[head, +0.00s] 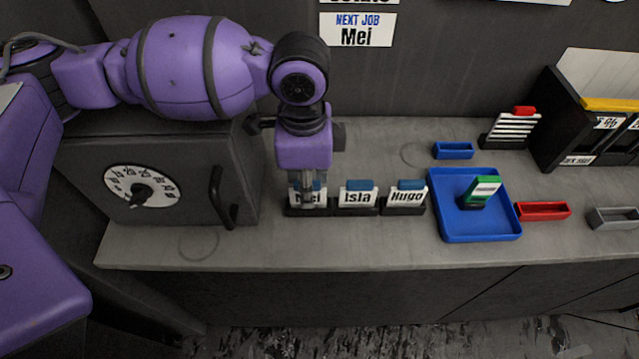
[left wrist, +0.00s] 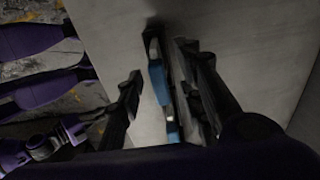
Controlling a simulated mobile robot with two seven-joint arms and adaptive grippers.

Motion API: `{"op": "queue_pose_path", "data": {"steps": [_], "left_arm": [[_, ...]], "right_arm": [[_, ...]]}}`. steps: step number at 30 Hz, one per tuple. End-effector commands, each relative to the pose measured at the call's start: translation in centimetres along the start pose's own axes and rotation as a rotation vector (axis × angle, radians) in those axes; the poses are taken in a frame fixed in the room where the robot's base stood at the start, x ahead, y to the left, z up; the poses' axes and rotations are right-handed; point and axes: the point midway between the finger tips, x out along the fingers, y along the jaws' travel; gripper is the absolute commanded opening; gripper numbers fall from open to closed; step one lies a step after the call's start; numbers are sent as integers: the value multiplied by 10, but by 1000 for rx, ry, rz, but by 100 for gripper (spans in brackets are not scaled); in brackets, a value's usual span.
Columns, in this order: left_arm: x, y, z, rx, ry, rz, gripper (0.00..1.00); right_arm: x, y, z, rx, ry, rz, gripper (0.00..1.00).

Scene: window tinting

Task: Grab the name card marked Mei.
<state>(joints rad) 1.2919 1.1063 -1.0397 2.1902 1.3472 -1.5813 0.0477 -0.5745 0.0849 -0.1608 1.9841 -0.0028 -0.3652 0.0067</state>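The name card marked Mei (head: 318,197) has a blue top and white face. It stands in a black holder at the left end of a row, beside the cards marked Isla (head: 358,197) and Hugo (head: 405,196). My left gripper (head: 307,197) points down at the Mei card, and a finger covers part of its lettering. In the left wrist view, the left gripper (left wrist: 162,68) is open, with its fingers apart on either side of a blue-topped card (left wrist: 157,80). Contact with the card cannot be made out. My right gripper is not in view.
A wall sign (head: 357,30) reads "NEXT JOB Mei". A dark box with a dial (head: 142,193) and handle stands left of the cards. A blue tray (head: 480,233) holding a green item (head: 483,190) sits right of them. The counter front is clear.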

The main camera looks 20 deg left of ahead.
Motion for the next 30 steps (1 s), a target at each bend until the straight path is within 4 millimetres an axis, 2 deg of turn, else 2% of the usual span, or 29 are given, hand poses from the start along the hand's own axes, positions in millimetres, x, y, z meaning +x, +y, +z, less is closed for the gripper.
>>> {"op": "queue_pose_path", "data": {"steps": [6,14,24,30], "left_arm": [[0,0,0,0,0,0,33],[0,0,0,0,0,0,0],[-1,0,0,0,0,0,0],[-15,0,0,0,1,-1,0]], "right_arm": [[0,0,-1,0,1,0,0],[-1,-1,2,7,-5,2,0],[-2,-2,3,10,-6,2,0],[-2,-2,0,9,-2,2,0]]}}
